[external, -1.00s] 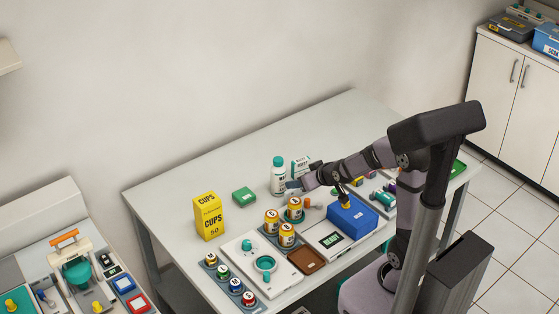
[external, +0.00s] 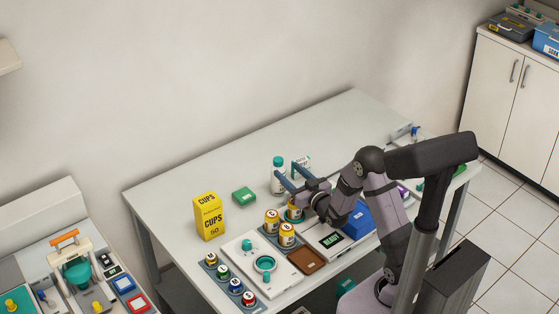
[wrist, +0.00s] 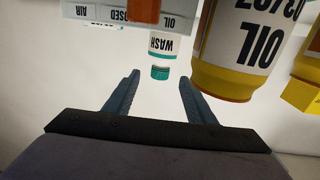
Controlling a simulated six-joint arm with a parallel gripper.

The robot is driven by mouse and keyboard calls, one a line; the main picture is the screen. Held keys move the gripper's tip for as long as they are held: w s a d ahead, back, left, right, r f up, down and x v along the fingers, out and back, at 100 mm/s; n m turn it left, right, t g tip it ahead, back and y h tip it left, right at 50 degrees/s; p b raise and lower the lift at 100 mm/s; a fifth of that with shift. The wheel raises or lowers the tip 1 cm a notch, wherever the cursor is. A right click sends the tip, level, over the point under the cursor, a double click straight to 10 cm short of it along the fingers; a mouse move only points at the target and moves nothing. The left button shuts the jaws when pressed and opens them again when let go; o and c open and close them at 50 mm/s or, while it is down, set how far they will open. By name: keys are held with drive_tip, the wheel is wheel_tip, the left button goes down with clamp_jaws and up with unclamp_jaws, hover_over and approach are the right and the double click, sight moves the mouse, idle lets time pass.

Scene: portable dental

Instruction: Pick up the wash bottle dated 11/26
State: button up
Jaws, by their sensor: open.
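A white wash bottle (external: 278,176) with a teal cap stands on the table, left of the middle of the external view. In the wrist view the bottle (wrist: 164,46) is upside down and reads WASH; I cannot read a date on it. My gripper (external: 286,168) is open and empty, its two blue fingers pointing toward the bottle, partly overlapping it in the external view. In the wrist view the bottle's cap lies between and beyond the fingertips (wrist: 159,77). I cannot tell whether the fingers touch it.
A yellow can marked OIL (wrist: 240,45) stands close beside the right finger in the wrist view. Yellow cans (external: 272,221), a yellow CUPS box (external: 208,216) and a green box (external: 244,196) stand nearby. Table behind the bottle is clear.

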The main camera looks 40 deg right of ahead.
sight(281, 164)
drive_tip(key=shift+w+p, duration=0.3)
drive_tip(key=shift+w, duration=0.75)
drive_tip(key=shift+w+d+r, duration=0.1)
drive_tip(key=shift+w+r, duration=0.05)
drive_tip(key=shift+w, duration=0.1)
drive_tip(key=w+p, duration=0.1)
drive_tip(key=w, duration=0.2)
drive_tip(key=shift+p, duration=0.3)
drive_tip(key=shift+w+d, duration=0.15)
drive_tip(key=shift+w, duration=0.65)
clamp_jaws()
